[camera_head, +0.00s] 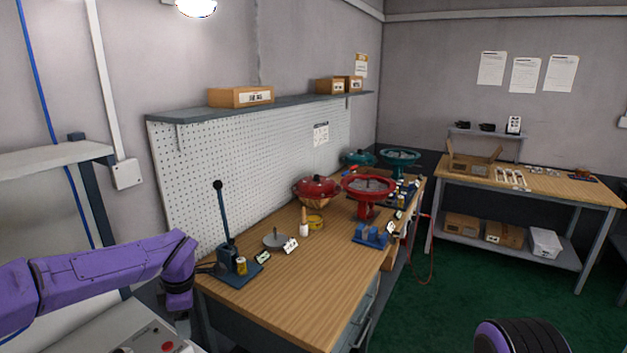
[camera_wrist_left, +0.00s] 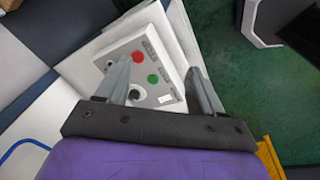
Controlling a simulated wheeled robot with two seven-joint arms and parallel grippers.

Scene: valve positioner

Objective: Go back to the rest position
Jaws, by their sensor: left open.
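My left arm comes in from the left in the head view and bends down at the near left corner of the workbench. Its gripper (camera_head: 179,300) points down there, and its fingertips are hard to make out. In the left wrist view the two grey fingers of the left gripper (camera_wrist_left: 160,75) are spread apart with nothing held between them. Beyond them is a pale control box (camera_wrist_left: 165,62) with a red and a green button. The control box also shows at the bottom of the head view (camera_head: 150,343). My right gripper is not in view.
A wooden workbench (camera_head: 310,290) carries a lever press (camera_head: 226,245), a red domed part (camera_head: 317,188), a red valve wheel (camera_head: 368,187) and a blue fixture (camera_head: 371,236). A second table (camera_head: 560,185) stands at the back right. Green floor (camera_head: 430,300) is clear between them.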

